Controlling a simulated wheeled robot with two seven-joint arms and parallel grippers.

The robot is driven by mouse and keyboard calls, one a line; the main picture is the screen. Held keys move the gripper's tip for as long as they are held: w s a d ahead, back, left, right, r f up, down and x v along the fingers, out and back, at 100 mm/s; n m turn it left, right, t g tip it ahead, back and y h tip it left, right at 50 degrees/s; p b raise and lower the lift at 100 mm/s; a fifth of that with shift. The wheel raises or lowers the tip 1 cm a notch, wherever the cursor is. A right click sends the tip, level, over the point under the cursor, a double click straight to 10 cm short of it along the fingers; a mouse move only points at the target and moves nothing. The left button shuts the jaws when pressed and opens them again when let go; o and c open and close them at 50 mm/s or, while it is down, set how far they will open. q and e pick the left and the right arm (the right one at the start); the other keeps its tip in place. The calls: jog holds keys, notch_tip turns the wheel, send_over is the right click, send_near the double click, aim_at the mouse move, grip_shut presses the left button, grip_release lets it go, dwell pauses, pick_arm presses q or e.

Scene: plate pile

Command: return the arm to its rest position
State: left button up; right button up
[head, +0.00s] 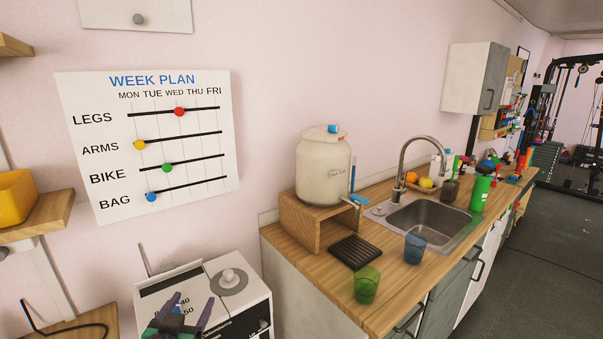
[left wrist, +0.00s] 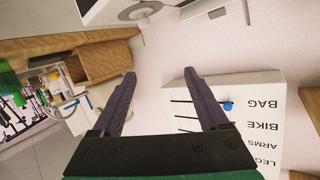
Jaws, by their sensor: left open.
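My left gripper (head: 195,297) shows at the bottom left of the head view, with purple fingers on a green and black body. Its fingers are apart with nothing between them. In the left wrist view, the two fingers of the left gripper (left wrist: 158,76) are spread, with pale wall behind the gap. In the head view the left gripper is in front of a white appliance (head: 245,292) and covers part of its top and front. I cannot tell how far it is from the appliance. My right gripper is in neither view.
The week plan board (head: 150,180) hangs on the wall above. A wooden counter (head: 395,308) at the right bears a water dispenser (head: 324,170), a green cup (head: 367,285), a blue cup (head: 415,246) and a sink (head: 428,222). A yellow bin (head: 14,205) is at left.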

pick_arm(q)
jog(key=s+f+g+h, duration=0.1)
jog(key=s+f+g, duration=1)
jog(key=s+f, duration=0.8)
jog(key=s+f+g, duration=0.1)
jog(key=s+f, duration=0.2)
jog(key=f, duration=0.9)
jog(key=s+f+g, duration=0.1)
jog(key=s+f, duration=0.1)
jog(key=f, duration=1.1)
jog(key=s+a+f+m+g, duration=0.1)
jog(key=s+a+f, duration=0.1)
jog(key=s+f, duration=0.9)
jog(key=s, duration=0.4)
jog(key=shift+s+a+f, duration=0.2)
jog(key=shift+a+f, duration=0.05)
jog(key=shift+a, duration=0.15)
